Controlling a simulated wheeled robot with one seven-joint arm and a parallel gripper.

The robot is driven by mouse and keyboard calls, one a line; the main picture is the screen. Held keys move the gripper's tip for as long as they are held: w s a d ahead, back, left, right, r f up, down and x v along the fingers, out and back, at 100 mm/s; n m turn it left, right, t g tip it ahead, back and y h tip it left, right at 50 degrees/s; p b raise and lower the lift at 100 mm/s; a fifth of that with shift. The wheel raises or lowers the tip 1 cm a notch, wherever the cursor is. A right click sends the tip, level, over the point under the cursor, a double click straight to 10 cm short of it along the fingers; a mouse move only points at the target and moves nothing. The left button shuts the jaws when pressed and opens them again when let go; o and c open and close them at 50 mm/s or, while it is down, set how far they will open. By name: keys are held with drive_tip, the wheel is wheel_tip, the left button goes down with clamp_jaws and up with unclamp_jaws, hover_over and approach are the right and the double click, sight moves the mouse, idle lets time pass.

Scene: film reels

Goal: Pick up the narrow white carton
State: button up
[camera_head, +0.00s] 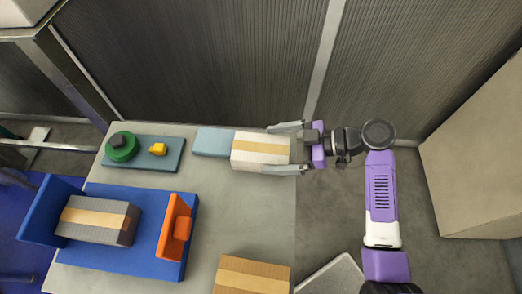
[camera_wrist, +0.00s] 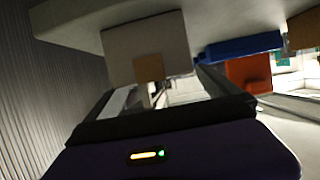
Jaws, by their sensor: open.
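The white carton (camera_head: 260,160) lies on the grey table (camera_head: 230,205) near its back right edge, with a tan tape strip along its top. In the wrist view the carton (camera_wrist: 158,38) is straight ahead, with a tan tape end on its near face. My gripper (camera_head: 266,150) reaches in from the right, with one finger beyond the carton's far side and one along its near side. The fingers are open around its right end; I cannot tell whether either touches it. The wrist view also shows the open gripper (camera_wrist: 157,92).
A light blue block (camera_head: 212,142) adjoins the carton's left side. A teal board (camera_head: 143,168) holds green and yellow parts. A blue holder (camera_head: 135,262) with an orange piece (camera_head: 172,228) holds a grey carton (camera_head: 95,236). A brown carton (camera_head: 250,272) lies in front. A dark wall (camera_head: 200,60) stands behind.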

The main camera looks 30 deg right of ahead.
sight(263, 147)
drive_tip(key=x, duration=0.4)
drive_tip(key=shift+w+r+p, duration=0.1)
drive_tip(key=shift+w+p, duration=0.1)
drive_tip(key=shift+p, duration=0.2)
drive_tip(key=shift+c, duration=0.4)
drive_tip(key=c, duration=1.6)
drive_tip(key=shift+c, duration=0.2)
drive_tip(key=shift+r, duration=0.1)
wheel_tip(263, 147, up, 20)
